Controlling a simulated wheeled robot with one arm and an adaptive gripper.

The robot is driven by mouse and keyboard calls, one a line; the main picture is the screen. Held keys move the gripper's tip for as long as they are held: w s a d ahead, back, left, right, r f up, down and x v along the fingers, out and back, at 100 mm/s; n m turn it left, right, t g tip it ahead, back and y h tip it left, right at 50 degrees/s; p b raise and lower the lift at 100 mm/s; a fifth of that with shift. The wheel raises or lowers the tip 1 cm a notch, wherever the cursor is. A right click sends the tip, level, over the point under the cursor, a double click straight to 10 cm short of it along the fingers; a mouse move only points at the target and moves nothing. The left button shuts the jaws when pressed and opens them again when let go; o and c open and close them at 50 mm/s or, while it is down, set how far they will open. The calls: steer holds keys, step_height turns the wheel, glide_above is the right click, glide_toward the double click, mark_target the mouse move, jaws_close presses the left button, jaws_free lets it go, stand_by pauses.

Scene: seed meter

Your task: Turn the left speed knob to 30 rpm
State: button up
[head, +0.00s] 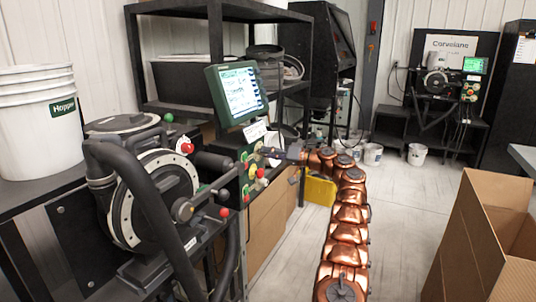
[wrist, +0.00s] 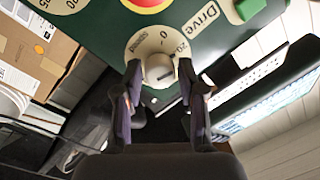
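A pale round knob (wrist: 159,68) sits on a cream dial on the green control panel (wrist: 212,45) in the wrist view. The dial carries a 0 and a 20, and the word Drive is printed beside it. My gripper (wrist: 160,80) is open, with one finger on each side of this knob and small gaps visible. Where the knob points is not clear. Part of another cream dial (wrist: 72,82) shows at the left; its knob is not in view. In the head view my gripper (head: 270,153) is at the panel (head: 240,182), partly covering its controls.
A red button with a yellow ring (wrist: 148,3) and a green button (wrist: 249,8) are near the knob. A lit screen (head: 238,92) stands above the panel. The seed meter (head: 155,195) is left of it.

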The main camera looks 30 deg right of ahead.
jaws_close()
steer(key=shift+a+r, duration=0.1)
steer(key=shift+m+b, duration=0.3)
steer(key=shift+m, duration=0.2)
steer(key=shift+m+t+p, duration=0.6)
steer(key=shift+m+p, duration=1)
steer(key=shift+m, duration=2.9)
